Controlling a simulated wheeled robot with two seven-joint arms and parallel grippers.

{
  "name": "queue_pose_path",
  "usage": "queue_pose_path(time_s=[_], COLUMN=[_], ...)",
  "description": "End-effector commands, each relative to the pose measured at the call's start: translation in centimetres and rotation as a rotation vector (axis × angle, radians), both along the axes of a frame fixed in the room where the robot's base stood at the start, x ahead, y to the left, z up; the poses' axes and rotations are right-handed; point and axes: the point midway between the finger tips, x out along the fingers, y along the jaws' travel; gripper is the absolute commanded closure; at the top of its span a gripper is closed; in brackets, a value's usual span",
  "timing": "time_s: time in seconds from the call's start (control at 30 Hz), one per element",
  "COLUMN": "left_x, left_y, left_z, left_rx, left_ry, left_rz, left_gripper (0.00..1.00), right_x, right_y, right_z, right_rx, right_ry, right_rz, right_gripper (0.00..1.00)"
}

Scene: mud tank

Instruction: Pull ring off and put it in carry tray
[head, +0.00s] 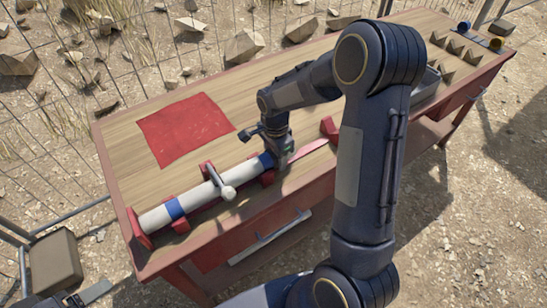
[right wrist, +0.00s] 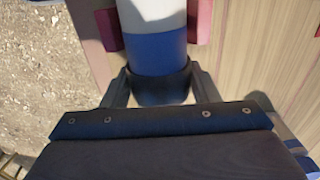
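A white tube (head: 190,199) with blue bands lies in red supports along the table's near left side. In the right wrist view a dark ring (right wrist: 160,88) sits around the tube's blue-banded end. My right gripper (head: 277,152) is at the tube's right end. In the right wrist view its two fingers (right wrist: 160,80) lie against opposite sides of the ring and look shut on it. A grey tray (head: 427,82), likely the carry tray, stands on the right part of the table, partly hidden by my right arm. My left gripper is not in view.
A red cloth (head: 185,128) lies flat on the wooden table (head: 265,92). A grey-white lever (head: 221,185) sticks up from the tube. Brown wedge-shaped pieces (head: 450,50) stand at the far right. A wire fence runs behind. The table's middle back is clear.

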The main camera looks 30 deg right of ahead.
Motion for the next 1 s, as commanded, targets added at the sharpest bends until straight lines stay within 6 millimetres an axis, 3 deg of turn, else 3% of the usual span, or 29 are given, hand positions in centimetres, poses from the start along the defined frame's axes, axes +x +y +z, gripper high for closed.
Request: queue_pose_path(time_s=[1.0], left_x=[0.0], left_y=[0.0], left_z=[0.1], left_rx=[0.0], left_ry=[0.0], left_rz=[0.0], left_gripper=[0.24], right_x=[0.3], right_y=[-3.5], right_z=[0.0], right_rx=[0.0], right_ry=[0.0], right_rz=[-0.001], right_gripper=[0.6])
